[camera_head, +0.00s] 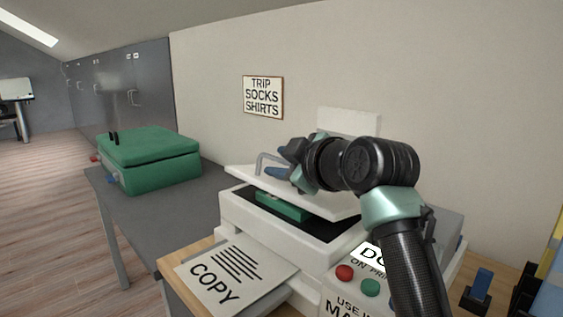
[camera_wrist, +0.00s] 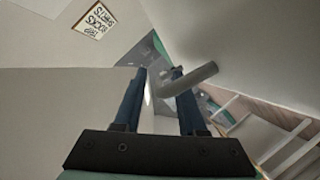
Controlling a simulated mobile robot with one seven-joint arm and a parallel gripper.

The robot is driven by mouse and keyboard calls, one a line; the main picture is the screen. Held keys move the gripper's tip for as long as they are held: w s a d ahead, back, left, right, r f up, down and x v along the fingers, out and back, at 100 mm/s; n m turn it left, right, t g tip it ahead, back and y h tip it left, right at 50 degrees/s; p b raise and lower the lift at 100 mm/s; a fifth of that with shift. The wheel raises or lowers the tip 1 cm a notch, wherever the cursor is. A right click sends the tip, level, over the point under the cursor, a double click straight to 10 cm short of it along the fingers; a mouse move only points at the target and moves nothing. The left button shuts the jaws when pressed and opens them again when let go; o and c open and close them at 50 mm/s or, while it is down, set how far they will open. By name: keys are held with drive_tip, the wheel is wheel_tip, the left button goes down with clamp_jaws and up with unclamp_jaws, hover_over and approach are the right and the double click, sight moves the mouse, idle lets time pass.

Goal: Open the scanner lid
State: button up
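The white scanner (camera_head: 237,212) stands on a wooden-topped surface. Its white lid (camera_head: 243,178) is partly raised and tilted, with a dark gap below it. A green block-like thing (camera_head: 283,207) shows in that gap. The lid has a bent grey bar handle (camera_head: 262,160). My gripper (camera_head: 278,173) is over the lid beside the handle. In the wrist view, the two blue fingers (camera_wrist: 158,82) stand apart. The grey handle (camera_wrist: 192,80) crosses at the right finger, its end reaching into the space between them. My arm hides part of the lid's right side.
A paper marked COPY (camera_head: 222,275) lies in front of the scanner. A red button (camera_head: 345,272) and a green button (camera_head: 370,287) are on its front right. A green case (camera_head: 150,160) sits on the grey table (camera_head: 195,208) at left. The wall is close behind.

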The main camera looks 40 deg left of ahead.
clamp_jaws()
idle(1.2)
